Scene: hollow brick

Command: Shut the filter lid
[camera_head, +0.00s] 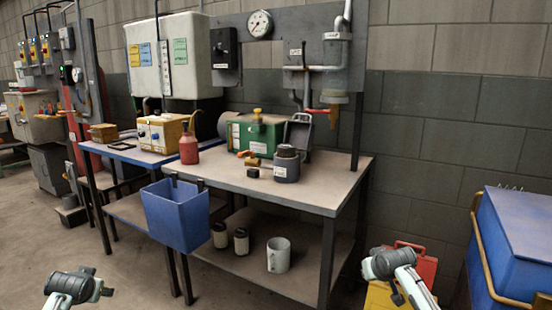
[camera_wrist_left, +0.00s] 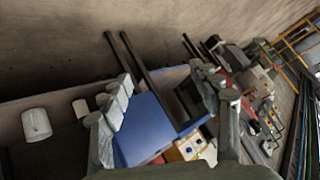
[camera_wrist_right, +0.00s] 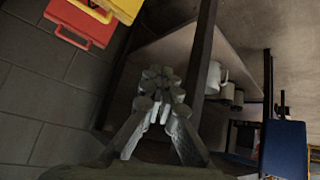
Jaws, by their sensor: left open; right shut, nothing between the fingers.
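A dark grey lid (camera_head: 298,131) stands raised at the back right of the workbench, behind a grey canister with a black cap (camera_head: 287,164). It looks like the filter lid, standing open; its hinge and the housing below are partly hidden by the canister. A green box (camera_head: 258,136) with a yellow knob is to its left. My left gripper (camera_wrist_left: 165,92) is open and empty, low at the left and well apart from the bench. My right gripper (camera_wrist_right: 157,112) is shut and empty, low at the right, in front of the bench and away from the lid.
The workbench top (camera_head: 310,187) is bare at its front right. A blue bin (camera_head: 176,215) hangs at its front left. A red bottle (camera_head: 188,149) stands at the left. A blue chest (camera_head: 520,235) and a red case (camera_head: 424,266) are at the right. A white mug (camera_head: 278,254) is on the lower shelf.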

